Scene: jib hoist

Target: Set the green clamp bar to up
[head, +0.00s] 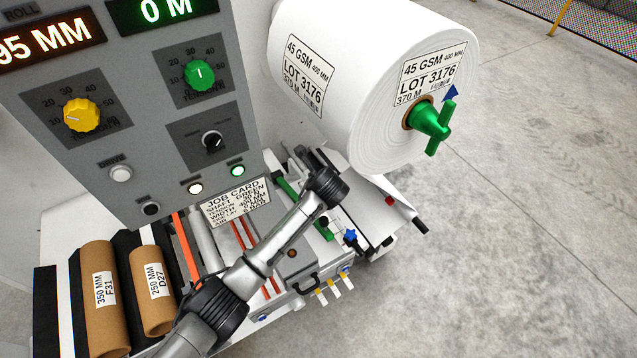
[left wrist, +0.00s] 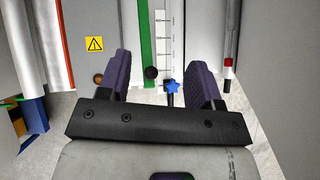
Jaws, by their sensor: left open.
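The green clamp bar (head: 287,188) lies along the machine deck in the head view, partly hidden behind my left arm. A green strip that looks like the same bar (left wrist: 147,40) runs down the upper middle of the left wrist view, beside a white scale (left wrist: 163,35). A black ball knob (left wrist: 151,73) sits at its lower part, between the finger tips as pictured. My left gripper (left wrist: 164,75) is open, with nothing between its fingers. In the head view the left gripper (head: 313,159) is over the deck near the bar, mostly seen from behind. My right gripper is not in view.
A blue star knob (left wrist: 172,87) stands close to the right finger; it also shows in the head view (head: 350,236). A large white roll (head: 345,75) with a green handle (head: 431,121) overhangs behind. The control panel (head: 140,150) stands left. Cardboard cores (head: 104,310) lie front left.

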